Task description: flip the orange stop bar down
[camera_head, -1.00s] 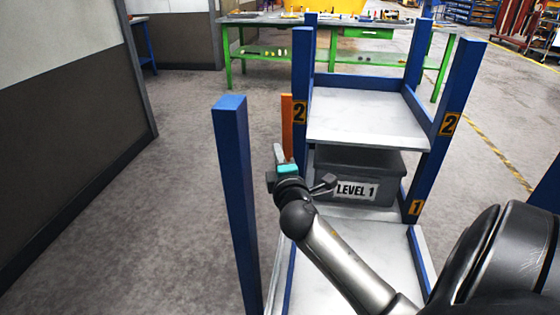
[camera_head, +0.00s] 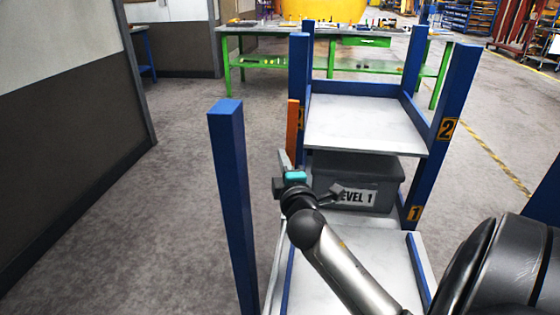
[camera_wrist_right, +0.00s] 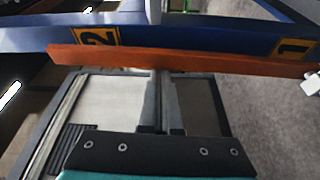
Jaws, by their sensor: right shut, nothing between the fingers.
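The orange stop bar (camera_head: 293,125) stands upright against the front-left blue post of the rack in the head view, partly covering that post's "2" label. In the right wrist view the orange bar (camera_wrist_right: 200,61) runs across the picture, from the "2" label towards the "1" label. My right gripper (camera_head: 283,159) is shut and empty, with its tip at the lower part of the bar. In the wrist view the shut fingers (camera_wrist_right: 162,78) reach the bar's near edge; whether they touch cannot be told. My left gripper is not in view.
A grey "LEVEL 1" box (camera_head: 395,169) sits on the lower level below the white upper shelf (camera_head: 365,122). A separate blue post (camera_head: 228,170) stands left of my right arm. Floor left of it is clear. A green bench (camera_head: 290,30) stands behind.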

